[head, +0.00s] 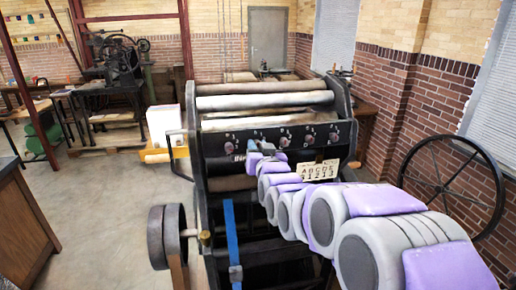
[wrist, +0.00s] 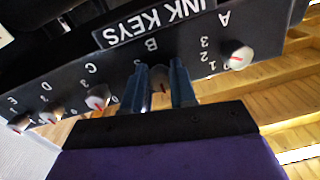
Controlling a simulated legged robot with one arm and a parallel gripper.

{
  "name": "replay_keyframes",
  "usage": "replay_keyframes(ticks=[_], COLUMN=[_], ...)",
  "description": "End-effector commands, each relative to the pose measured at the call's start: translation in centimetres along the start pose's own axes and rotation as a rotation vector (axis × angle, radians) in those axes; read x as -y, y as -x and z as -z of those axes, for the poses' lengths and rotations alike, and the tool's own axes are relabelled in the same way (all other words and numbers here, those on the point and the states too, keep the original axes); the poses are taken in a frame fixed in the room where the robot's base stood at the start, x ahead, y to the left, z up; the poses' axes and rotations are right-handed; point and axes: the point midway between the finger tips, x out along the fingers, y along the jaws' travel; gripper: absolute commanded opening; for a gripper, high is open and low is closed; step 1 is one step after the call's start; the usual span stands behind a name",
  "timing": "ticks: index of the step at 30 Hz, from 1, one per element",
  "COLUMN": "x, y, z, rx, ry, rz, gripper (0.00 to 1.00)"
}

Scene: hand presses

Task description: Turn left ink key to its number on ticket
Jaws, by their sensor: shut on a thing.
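The row of ink keys sits on the black panel of the press. The leftmost key, A (head: 229,148), is a pale knob; in the upside-down wrist view it is at the right, with a red mark (wrist: 238,57), clear of my gripper. My gripper (head: 253,152) is at the second key, B; in the wrist view its blue-grey fingers (wrist: 159,88) are shut on either side of key B (wrist: 158,76), whose pointer is mostly hidden. The ticket (head: 318,170) hangs below the panel, reading ABCDE over what looks like 31213.
Keys C (wrist: 98,97), D (wrist: 50,113) and E (wrist: 20,124) stand along the same panel. The INK KEYS label (wrist: 150,20) is beside them. Rollers (head: 265,100) lie behind the panel. A large handwheel (head: 452,185) stands at right. The floor at left is open.

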Motion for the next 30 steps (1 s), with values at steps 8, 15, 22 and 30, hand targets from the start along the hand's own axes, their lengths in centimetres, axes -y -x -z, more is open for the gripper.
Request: replay_keyframes(ticks=[8,15,22,30], x=[0.11,0.15,0.2,0.21], y=[0.0,0.01,0.01,0.01], z=[-0.02,-0.04,-0.08,-0.14], rx=[0.0,-0.003,-0.008,-0.014], ry=[-0.02,-0.131,-0.312,-0.515], rz=[0.002,0.002,0.004,0.005], gripper=[0.0,0.0,0.0,0.0])
